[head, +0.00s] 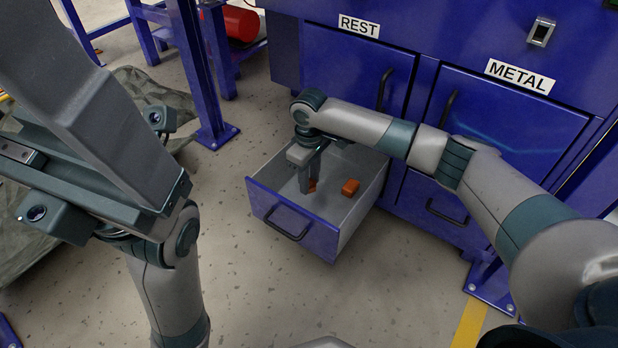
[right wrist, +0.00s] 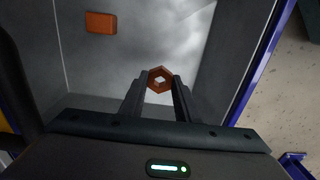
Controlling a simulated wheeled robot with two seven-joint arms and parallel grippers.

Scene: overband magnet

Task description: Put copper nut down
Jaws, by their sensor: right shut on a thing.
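The copper nut (right wrist: 160,80) is an orange-brown hexagonal ring with a hole in its middle. My right gripper (right wrist: 161,84) is shut on it. In the head view the right gripper (head: 310,188) points down inside the open drawer (head: 330,240), and a bit of the nut (head: 312,186) shows at its fingertips. I cannot tell whether the nut touches the drawer floor. My left arm fills the left of the head view; its fingertips do not show clearly.
An orange-brown block (head: 350,187) lies in the drawer beside my right gripper; it also shows in the right wrist view (right wrist: 101,23). The blue cabinet (head: 290,55) carries REST and METAL labels. A blue post (head: 190,70) stands left of the drawer.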

